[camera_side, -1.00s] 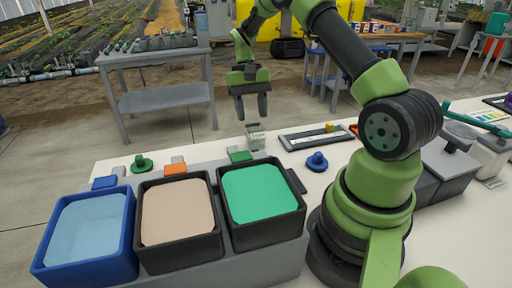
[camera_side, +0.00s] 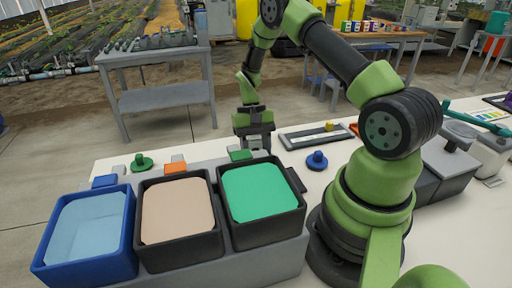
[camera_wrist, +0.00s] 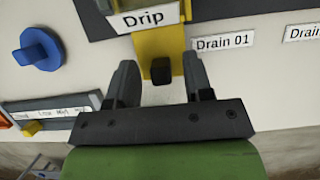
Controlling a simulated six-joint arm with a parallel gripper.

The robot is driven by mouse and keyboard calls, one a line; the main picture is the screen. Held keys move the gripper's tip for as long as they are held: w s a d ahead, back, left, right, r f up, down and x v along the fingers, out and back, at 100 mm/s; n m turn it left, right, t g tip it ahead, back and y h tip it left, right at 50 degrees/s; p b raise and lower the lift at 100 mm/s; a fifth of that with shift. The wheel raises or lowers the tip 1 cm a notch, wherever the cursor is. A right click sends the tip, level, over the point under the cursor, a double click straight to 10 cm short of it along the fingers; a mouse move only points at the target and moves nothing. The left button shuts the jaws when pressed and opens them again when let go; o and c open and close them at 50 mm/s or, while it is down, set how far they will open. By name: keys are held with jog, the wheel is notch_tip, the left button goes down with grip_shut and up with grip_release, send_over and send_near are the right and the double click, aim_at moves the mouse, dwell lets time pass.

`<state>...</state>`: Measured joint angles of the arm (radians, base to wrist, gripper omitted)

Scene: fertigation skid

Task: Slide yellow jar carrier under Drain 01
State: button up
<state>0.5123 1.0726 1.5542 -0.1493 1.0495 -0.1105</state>
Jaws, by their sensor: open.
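The yellow carrier (camera_wrist: 148,45) is a flat yellow piece at the top middle of the wrist view, partly covered by a white "Drip" sign (camera_wrist: 150,17). A black knob (camera_wrist: 161,70) stands on its near end. My gripper (camera_wrist: 159,68) is open, with one finger on each side of the knob and visible gaps between. The "Drain 01" label (camera_wrist: 223,43) lies just right of the carrier on the white surface. In the side view my gripper (camera_side: 254,148) is low over the bench behind the green-filled bin; its fingertips and the carrier are largely hidden there.
A blue knob (camera_wrist: 38,48) is left of the carrier. A framed tray with a yellow knob (camera_side: 329,126) lies right of my gripper in the side view. Three filled bins, including the green-filled one (camera_side: 262,192), stand in front. Another "Drain" label (camera_wrist: 302,32) is cut off at right.

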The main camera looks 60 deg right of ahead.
grip_shut()
jog(key=w+a, duration=0.5)
jog(key=shift+w, duration=0.2)
grip_release()
jog(key=shift+s, duration=0.1)
jog(key=v, duration=1)
jog(key=shift+a+r, duration=0.1)
jog(key=shift+r, duration=0.05)
